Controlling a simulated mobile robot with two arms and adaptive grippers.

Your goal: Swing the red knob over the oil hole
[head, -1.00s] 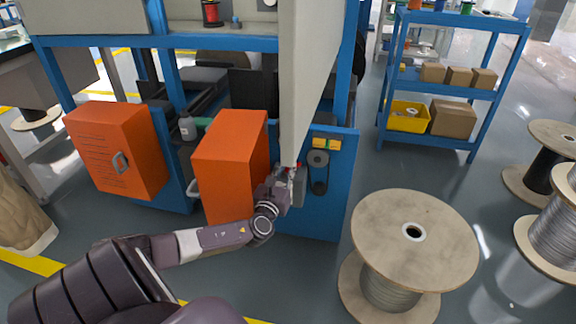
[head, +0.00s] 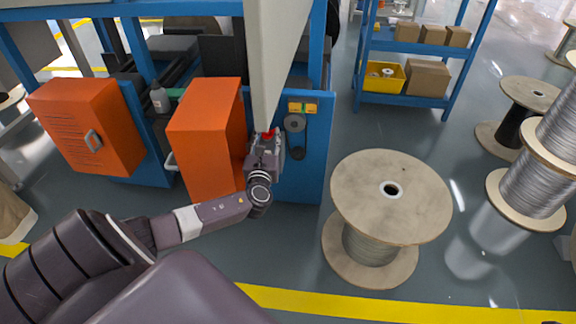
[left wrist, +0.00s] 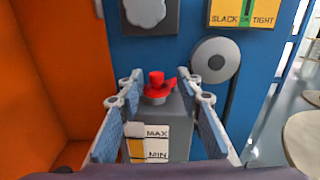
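The red knob (left wrist: 157,86) sits on top of a grey oil box (left wrist: 178,134) with a MAX/MIN gauge (left wrist: 148,142) on its front. A red pointed tab sticks out to the knob's right. I see no open oil hole. My left gripper (left wrist: 164,92) is open, with one blue-padded finger on each side of the knob in the picture; I cannot tell whether either touches it. In the head view the left gripper (head: 266,140) is at the blue machine panel, with a bit of the red knob (head: 268,133) showing at its tip. My right gripper is not in view.
An open orange door (head: 205,135) stands close on the left of the gripper. A grey panel (head: 272,55) hangs just above it. A SLACK/TIGHT label (left wrist: 245,14) and a grey pulley (left wrist: 215,60) are on the blue panel. A large cable spool (head: 390,200) stands on the right.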

